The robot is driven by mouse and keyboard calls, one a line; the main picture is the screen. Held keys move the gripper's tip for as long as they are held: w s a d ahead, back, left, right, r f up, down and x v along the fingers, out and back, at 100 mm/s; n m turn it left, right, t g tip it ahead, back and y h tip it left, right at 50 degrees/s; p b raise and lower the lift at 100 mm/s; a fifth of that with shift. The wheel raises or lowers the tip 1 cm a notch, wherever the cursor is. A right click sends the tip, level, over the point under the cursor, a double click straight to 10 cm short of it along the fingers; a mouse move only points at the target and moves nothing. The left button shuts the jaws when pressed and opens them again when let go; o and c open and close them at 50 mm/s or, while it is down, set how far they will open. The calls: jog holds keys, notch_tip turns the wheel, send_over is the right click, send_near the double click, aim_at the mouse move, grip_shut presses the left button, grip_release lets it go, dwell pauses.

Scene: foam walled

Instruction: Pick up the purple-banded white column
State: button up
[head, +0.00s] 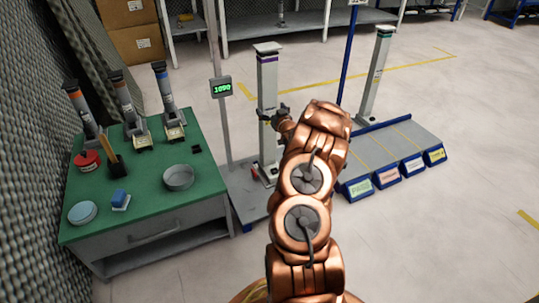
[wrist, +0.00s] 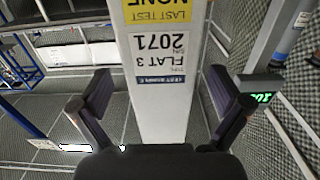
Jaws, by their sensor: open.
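The purple-banded white column (head: 267,95) stands upright on a grey platform near the middle of the head view, its purple band just under the cap. In the wrist view the white column (wrist: 165,110) fills the middle, with an upside-down label reading "FLAT 3" and "2071" and a yellow "LAST TEST" strip. My gripper (head: 277,114) is at about mid-height of the column. In the wrist view my gripper (wrist: 160,92) is open, with one dark finger on each side of the column and gaps visible. My arm hides part of the column's right side in the head view.
A green-topped bench (head: 150,205) with columns, a round dish and small items stands at the left. A post with a green display (head: 221,87) stands just left of the column. A green-banded column (head: 375,75) stands on a blue-edged platform (head: 395,150) at the right.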

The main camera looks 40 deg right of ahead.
jog(key=shift+w+d, duration=0.1)
jog(key=shift+w, duration=0.35)
jog(key=shift+c, duration=0.2)
jog(key=shift+r, duration=0.1)
jog(key=c, duration=1.9)
